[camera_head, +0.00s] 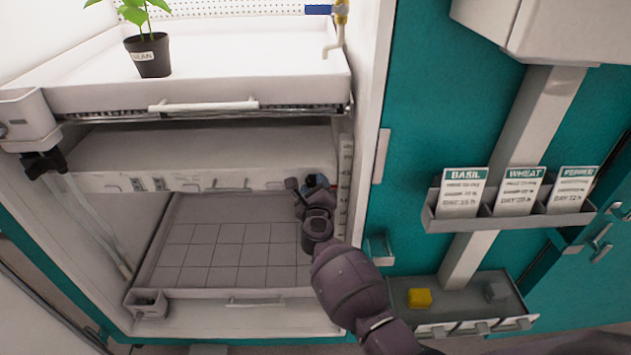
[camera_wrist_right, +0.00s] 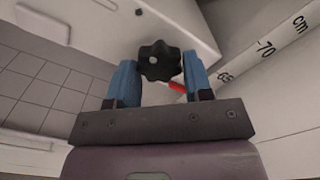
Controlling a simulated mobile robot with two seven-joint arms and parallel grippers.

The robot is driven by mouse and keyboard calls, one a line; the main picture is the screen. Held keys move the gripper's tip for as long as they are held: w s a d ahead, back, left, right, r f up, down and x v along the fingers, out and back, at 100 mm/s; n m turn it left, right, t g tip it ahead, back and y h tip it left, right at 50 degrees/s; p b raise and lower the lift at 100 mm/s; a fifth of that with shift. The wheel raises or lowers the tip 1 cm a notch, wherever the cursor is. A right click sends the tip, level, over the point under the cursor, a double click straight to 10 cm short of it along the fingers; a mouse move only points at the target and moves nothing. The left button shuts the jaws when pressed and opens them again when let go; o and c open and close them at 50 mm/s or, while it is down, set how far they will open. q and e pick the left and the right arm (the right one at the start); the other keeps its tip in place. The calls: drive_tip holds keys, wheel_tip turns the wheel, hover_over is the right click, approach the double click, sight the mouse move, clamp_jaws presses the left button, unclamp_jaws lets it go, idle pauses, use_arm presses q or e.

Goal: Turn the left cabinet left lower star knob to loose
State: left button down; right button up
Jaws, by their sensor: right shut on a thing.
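My right gripper (camera_head: 315,182) is at the right side of the open cabinet, at the right end of the middle shelf. In the right wrist view, the blue fingers of this gripper (camera_wrist_right: 160,78) are on both sides of a black star knob (camera_wrist_right: 160,61) and shut on it. In the head view this knob is mostly hidden by the gripper. Another black knob (camera_head: 45,164) shows at the left side of the cabinet, below the upper tray, with nothing touching it. My left gripper is not in view.
A height scale in cm (camera_wrist_right: 265,48) with a red pointer (camera_wrist_right: 178,87) is beside the gripped knob. A potted plant (camera_head: 148,55) stands on the upper tray (camera_head: 250,92). Card holders (camera_head: 510,208) and a grey tray with a yellow block (camera_head: 420,298) are to the right.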

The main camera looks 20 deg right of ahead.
drive_tip(key=n+p, duration=0.2)
drive_tip(key=n, duration=0.1)
drive_tip(key=shift+r+n, duration=0.2)
drive_tip(key=shift+n, duration=0.1)
drive_tip(key=shift+n+p, duration=0.75)
drive_tip(key=shift+n, duration=0.45)
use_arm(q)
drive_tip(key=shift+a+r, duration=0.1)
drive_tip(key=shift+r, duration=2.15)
use_arm(e)
drive_tip(key=shift+f+n, duration=0.1)
drive_tip(key=shift+n, duration=0.4)
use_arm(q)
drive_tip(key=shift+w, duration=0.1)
use_arm(e)
drive_tip(key=o, duration=0.9)
use_arm(q)
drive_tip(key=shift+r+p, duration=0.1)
drive_tip(key=shift+p, duration=0.2)
